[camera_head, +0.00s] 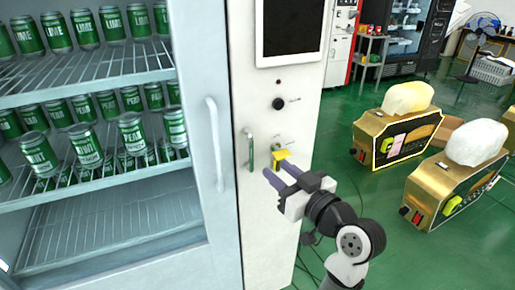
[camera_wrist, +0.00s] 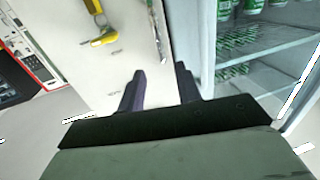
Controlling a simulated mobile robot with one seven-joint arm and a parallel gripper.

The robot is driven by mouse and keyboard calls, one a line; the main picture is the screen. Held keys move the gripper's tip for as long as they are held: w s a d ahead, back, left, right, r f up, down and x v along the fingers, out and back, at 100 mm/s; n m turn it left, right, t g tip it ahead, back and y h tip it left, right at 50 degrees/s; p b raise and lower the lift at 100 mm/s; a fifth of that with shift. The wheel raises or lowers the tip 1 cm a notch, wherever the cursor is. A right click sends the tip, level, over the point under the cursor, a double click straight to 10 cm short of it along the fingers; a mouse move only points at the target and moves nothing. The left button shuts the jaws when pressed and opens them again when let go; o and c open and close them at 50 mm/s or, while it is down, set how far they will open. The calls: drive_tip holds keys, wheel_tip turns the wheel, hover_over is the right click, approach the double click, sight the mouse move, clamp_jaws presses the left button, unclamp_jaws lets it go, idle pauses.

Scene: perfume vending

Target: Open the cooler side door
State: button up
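The cooler (camera_head: 205,60) stands at left with shelves of green cans. To its right is a narrow white side door panel (camera_head: 262,220), which looks shut. On the panel are an upright green handle (camera_head: 250,152) and a yellow latch-like part (camera_head: 280,158) to its right. The yellow part also shows at upper left in the wrist view (camera_wrist: 103,38). My gripper (camera_head: 275,174) is in front of the panel, just below the yellow part and right of the green handle. In the wrist view its fingers (camera_wrist: 160,80) are apart with nothing between them.
A long white handle (camera_head: 214,143) is on the cooler's front, left of the panel. A black knob (camera_head: 278,103) and a screen (camera_head: 290,28) are higher on the panel. Gold machines (camera_head: 395,135) stand on the green floor at right. Cables lie near the panel's base.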

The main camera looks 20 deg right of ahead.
sight(252, 149)
drive_tip(key=p+x, duration=0.2)
drive_tip(key=x, duration=0.7)
drive_tip(key=shift+w+a, duration=0.1)
clamp_jaws()
